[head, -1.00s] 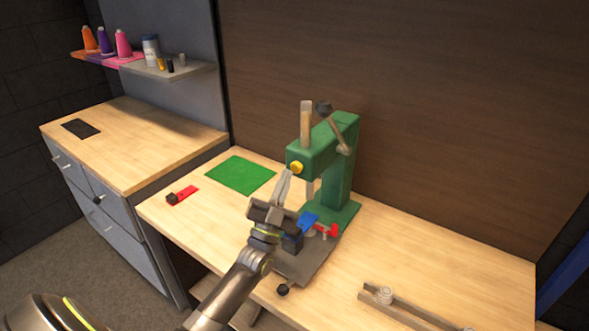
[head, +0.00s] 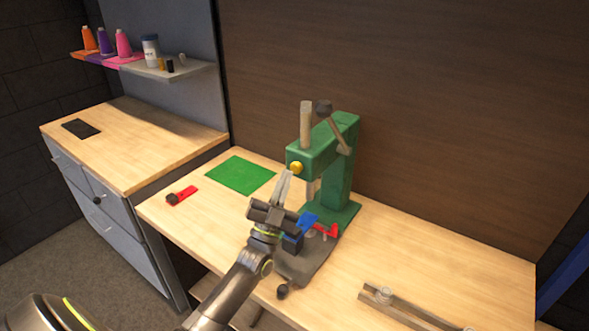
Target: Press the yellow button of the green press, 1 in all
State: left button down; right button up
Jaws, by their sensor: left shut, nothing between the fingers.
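The green press (head: 345,160) stands on the wooden table, with a lever and black knob at its top. Its round yellow button (head: 296,168) is on the front face of the head. My left gripper (head: 286,173) is shut and empty, fingers pointing up at the button. The fingertips show just below and left of the button; I cannot tell whether they touch it. A blue piece (head: 308,220) and a red piece (head: 327,230) sit at the press's base, partly behind my gripper. My right gripper is not in view.
A green mat (head: 240,174) and a red tool (head: 181,195) lie on the table (head: 440,245) at left. A metal rail (head: 410,309) lies at the front right. Thread spools (head: 123,43) stand on a wall shelf. A dark wooden panel is behind the press.

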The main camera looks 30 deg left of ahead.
pick_arm(q)
jog(key=shift+w, duration=0.1)
dwell(0.6)
jog(key=shift+w, duration=0.35)
jog(key=shift+w+d+b, duration=0.1)
jog(key=shift+w+b, duration=0.25)
jog(key=shift+w, duration=0.2)
dwell(0.7)
jog(key=shift+s, duration=0.15)
jog(key=shift+s+p, duration=0.55)
jog(key=shift+s, duration=0.3)
jog(key=s, duration=0.1)
jog(key=s+p, duration=0.1)
jog(key=s, duration=0.1)
jog(key=s+p, duration=0.1)
jog(key=s, duration=0.1)
jog(key=shift+a, duration=0.3)
